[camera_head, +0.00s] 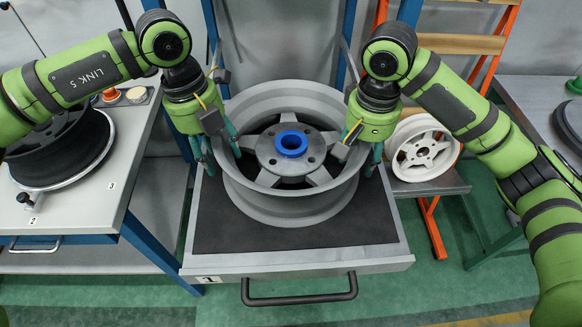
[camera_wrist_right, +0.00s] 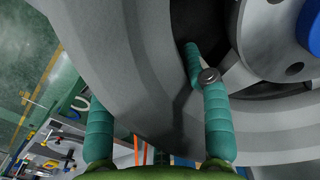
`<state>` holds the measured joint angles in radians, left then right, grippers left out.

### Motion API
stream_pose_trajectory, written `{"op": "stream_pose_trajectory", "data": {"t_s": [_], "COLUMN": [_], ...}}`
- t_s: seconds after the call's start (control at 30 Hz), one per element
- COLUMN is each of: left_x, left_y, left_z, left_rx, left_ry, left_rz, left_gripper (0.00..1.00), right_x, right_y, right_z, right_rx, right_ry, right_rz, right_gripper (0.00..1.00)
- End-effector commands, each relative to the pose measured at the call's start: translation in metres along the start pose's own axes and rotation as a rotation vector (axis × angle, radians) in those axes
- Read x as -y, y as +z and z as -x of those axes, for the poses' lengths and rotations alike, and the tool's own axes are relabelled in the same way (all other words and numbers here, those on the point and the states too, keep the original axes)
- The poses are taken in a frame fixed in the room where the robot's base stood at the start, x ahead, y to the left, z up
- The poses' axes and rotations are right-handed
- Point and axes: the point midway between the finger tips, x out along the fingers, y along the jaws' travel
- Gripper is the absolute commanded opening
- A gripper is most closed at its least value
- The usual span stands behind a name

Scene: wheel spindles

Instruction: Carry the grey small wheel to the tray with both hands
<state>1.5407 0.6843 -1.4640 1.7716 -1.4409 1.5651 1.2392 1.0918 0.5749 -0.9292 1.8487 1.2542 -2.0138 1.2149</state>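The grey wheel (camera_head: 290,206) lies flat, its open side up, on a black mat. A blue ring (camera_head: 291,144) sits at its hub. The mat lines a grey pull-out tray (camera_head: 300,262) with a dark handle. My left gripper (camera_head: 219,150) is at the wheel's left rim, one finger outside and one inside. My right gripper (camera_head: 361,152) straddles the right rim in the same way. In the right wrist view the grey rim (camera_wrist_right: 150,70) passes between the widely spread teal fingers of this gripper (camera_wrist_right: 150,105). Firm contact is not visible at either gripper.
A white wheel (camera_head: 423,148) leans on a low shelf at the right. A left bench (camera_head: 85,205) holds a dark tyre (camera_head: 62,150). A right-hand table (camera_head: 530,100) carries another dark round part. Blue uprights stand behind the grey wheel. Green floor shows in front.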

Motion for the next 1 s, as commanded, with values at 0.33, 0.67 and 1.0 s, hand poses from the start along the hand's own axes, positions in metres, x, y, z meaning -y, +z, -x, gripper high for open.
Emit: {"op": "stream_pose_trajectory", "data": {"t_s": [0.33, 0.67, 1.0], "left_x": [0.002, 0.002, 0.001], "left_y": [-0.001, 0.000, -0.001], "left_z": [0.002, 0.051, 0.112], "left_rx": [0.000, 0.004, 0.002], "left_ry": [-0.004, -0.006, -0.005], "left_rz": [0.001, 0.002, 0.001], "left_gripper": [0.65, 0.65, 0.65], "right_x": [0.001, 0.002, 0.002], "right_y": [0.000, 0.000, 0.000], "right_z": [0.002, 0.002, 0.002], "right_rx": [-0.001, -0.002, -0.002], "right_ry": [-0.004, -0.005, -0.005], "right_rz": [-0.003, -0.003, -0.003], "right_gripper": [0.64, 0.64, 0.64]}}
